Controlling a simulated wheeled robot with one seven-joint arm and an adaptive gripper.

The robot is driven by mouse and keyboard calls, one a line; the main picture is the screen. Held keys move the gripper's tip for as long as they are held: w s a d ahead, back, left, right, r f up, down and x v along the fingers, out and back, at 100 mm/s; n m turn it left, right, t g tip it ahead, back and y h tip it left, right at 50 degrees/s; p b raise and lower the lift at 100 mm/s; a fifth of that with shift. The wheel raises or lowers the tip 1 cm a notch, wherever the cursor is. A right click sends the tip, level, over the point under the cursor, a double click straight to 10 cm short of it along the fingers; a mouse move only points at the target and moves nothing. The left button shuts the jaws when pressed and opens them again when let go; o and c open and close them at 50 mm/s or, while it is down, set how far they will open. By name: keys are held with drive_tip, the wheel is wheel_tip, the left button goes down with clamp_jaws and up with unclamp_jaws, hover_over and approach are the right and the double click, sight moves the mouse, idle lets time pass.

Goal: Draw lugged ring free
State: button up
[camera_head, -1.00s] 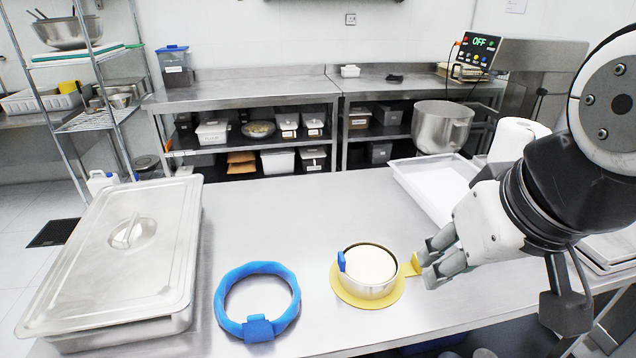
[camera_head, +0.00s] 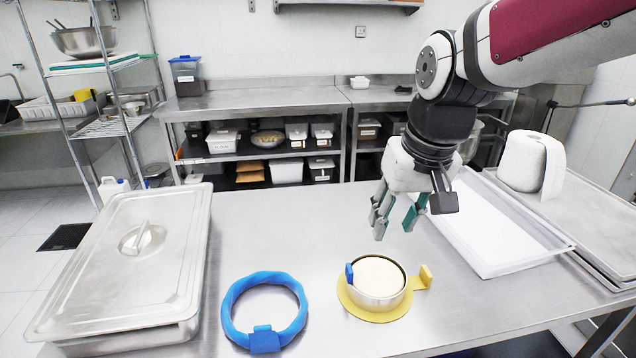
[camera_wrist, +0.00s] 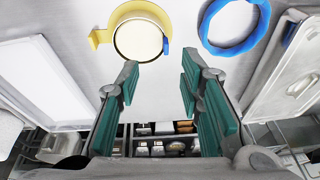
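A flat yellow ring with an upright yellow lug (camera_head: 426,276) lies on the steel table around the base of a round metal tin (camera_head: 380,290). The tin has a pale top and a blue tab (camera_head: 349,275) on its left side. A separate faceted blue ring with a blue block (camera_head: 265,340) lies to the left, apart from the tin. In the wrist view the yellow lug (camera_wrist: 99,38) and the blue ring (camera_wrist: 236,48) show at the top. My gripper (camera_head: 394,228) is open and empty, above and behind the tin, fingers pointing down; its spread fingers (camera_wrist: 158,75) touch nothing.
A lidded steel pan (camera_head: 110,250) fills the table's left side. A white tray (camera_head: 500,240) and a paper roll (camera_head: 530,162) are at the right. Bare table (camera_head: 300,225) lies behind the rings. Counters with shelved tubs stand beyond.

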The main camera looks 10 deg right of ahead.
drive_tip(key=g, duration=0.2)
approach(350, 268)
drive_tip(key=shift+h, duration=0.4)
drive_tip(key=f, duration=0.3)
drive_tip(key=w+f, duration=0.1)
drive_tip(key=f, duration=0.6)
drive_tip(key=shift+w+a+f+p, duration=0.15)
drive_tip(key=shift+a+p, duration=0.15)
drive_tip(key=shift+p, duration=0.1)
drive_tip(key=c, duration=0.7)
clamp_jaws()
